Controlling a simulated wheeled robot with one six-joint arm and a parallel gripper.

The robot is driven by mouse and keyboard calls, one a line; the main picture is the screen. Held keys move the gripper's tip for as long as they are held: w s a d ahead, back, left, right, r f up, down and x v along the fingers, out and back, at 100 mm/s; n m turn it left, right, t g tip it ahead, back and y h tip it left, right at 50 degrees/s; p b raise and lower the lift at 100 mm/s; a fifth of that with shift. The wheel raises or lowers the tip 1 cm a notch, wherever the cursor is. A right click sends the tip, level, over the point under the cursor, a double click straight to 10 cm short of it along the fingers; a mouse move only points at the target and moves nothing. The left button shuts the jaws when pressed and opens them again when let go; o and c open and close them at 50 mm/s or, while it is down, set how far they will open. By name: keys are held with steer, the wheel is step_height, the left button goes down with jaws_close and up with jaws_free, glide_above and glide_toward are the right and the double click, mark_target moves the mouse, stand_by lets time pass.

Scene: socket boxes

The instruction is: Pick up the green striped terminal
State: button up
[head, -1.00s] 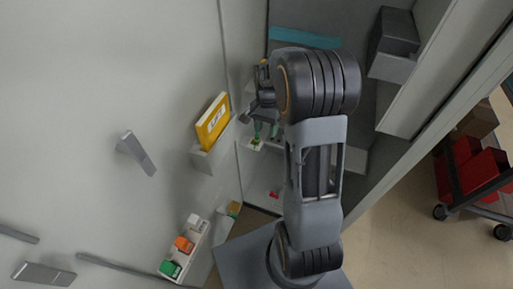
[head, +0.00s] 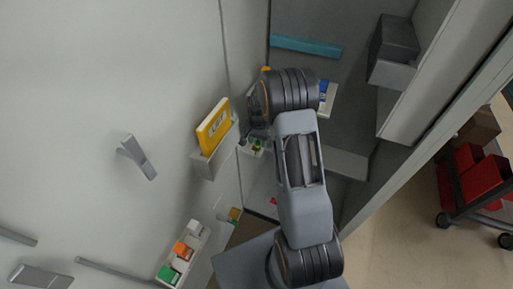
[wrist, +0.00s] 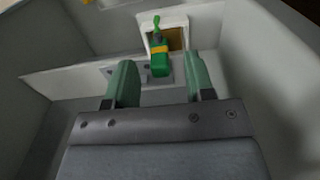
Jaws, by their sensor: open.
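In the wrist view, a green terminal with a yellow-orange stripe (wrist: 160,62) stands out from a white-framed socket box on the wall. A thin green tip rises above it. My gripper (wrist: 160,82) is open, with its two green fingers apart. The terminal appears between and beyond the fingertips, and nothing is held. In the head view, a small green and yellow piece (head: 257,145) shows on a white shelf beside my arm. My arm hides most of the gripper there.
A yellow book-like box (head: 213,127) sits in a wall holder at the left. Orange and green blocks (head: 181,250) lie on a lower-left ledge. A teal bar (head: 306,46) is on the back wall. Red bins (head: 482,172) stand on a cart at the right.

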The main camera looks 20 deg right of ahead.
steer(key=shift+f, duration=0.65)
jaws_close()
